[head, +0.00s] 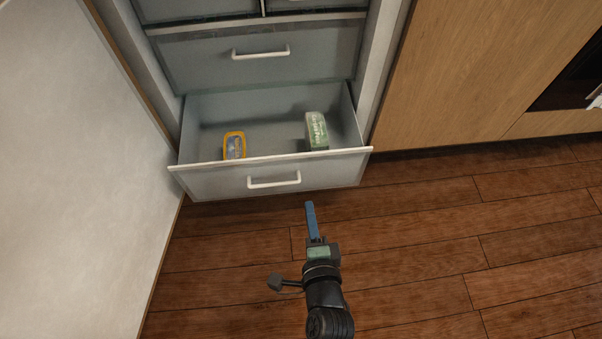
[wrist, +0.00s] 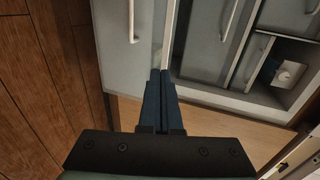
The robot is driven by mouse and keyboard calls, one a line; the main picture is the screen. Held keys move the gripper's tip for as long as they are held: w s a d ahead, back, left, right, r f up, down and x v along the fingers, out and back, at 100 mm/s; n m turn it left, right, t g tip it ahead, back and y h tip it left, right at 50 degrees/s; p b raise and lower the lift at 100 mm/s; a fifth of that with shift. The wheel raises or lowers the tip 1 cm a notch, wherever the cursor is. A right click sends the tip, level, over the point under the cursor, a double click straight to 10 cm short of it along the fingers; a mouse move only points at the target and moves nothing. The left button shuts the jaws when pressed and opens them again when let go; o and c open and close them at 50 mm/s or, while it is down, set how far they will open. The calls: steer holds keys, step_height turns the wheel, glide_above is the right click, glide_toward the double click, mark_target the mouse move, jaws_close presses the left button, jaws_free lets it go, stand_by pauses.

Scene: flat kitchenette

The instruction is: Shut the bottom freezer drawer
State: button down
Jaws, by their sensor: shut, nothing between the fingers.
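The bottom freezer drawer (head: 218,181) is pulled out, with its inside visible from above. Its white handle (head: 274,181) is on the front panel. In the drawer lie a yellow-rimmed package (head: 234,146) and a green-and-white package (head: 317,131). My gripper (head: 309,205) is shut and empty, in front of the drawer's front panel and to the right of the handle. In the wrist view the shut fingers (wrist: 160,74) point at the drawer front (wrist: 113,55), near its pale top edge. I cannot tell whether they touch it.
The drawer above (head: 260,72) is shut, with its own white handle. A large pale panel (head: 75,170), perhaps the open door, stands along the left. A wooden cabinet (head: 475,70) is on the right. The wooden floor (head: 460,240) in front is clear.

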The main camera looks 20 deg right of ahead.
steer(key=b, duration=0.5)
glide_toward(301, 157)
steer(key=x, duration=0.5)
steer(key=shift+w+f, duration=0.15)
steer(key=shift+f, duration=0.2)
steer(key=shift+w+d, duration=0.2)
steer(key=shift+w, duration=0.35)
steer(key=shift+w+r, duration=0.1)
